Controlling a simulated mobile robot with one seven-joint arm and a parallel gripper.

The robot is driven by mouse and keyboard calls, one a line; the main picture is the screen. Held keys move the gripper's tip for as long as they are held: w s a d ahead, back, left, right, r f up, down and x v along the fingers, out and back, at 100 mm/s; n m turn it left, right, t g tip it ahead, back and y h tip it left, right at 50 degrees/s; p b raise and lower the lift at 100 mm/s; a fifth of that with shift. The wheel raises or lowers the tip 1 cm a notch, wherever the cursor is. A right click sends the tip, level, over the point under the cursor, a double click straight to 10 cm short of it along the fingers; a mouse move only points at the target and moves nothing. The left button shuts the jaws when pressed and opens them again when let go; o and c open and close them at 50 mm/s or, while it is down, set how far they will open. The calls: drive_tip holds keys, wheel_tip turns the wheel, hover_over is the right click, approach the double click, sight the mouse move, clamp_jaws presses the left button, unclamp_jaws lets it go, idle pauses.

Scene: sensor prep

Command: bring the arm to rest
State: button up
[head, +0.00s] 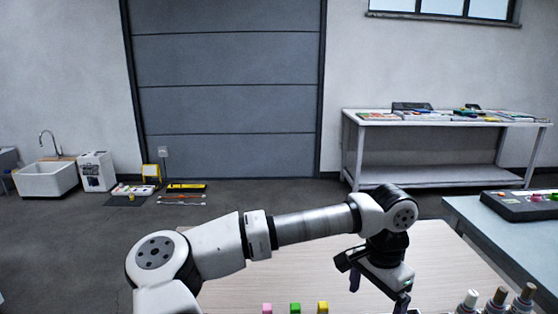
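My arm (312,226) reaches from the lower left across the light wooden table (290,270) and bends down at the wrist on the right. My gripper (379,295) points down over the right part of the table. Its two dark fingers stand apart, with nothing visible between them. The lower tip is close to the picture's bottom edge, so its height over the table is hard to tell.
Several bottles (496,299) stand to the right of my gripper. A blue-grey table (490,232) with a dark tray (522,206) lies beyond. The tabletop's middle is clear.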

drive_tip(key=shift+r+p, duration=0.4)
drive_tip(key=shift+r, duration=0.5)
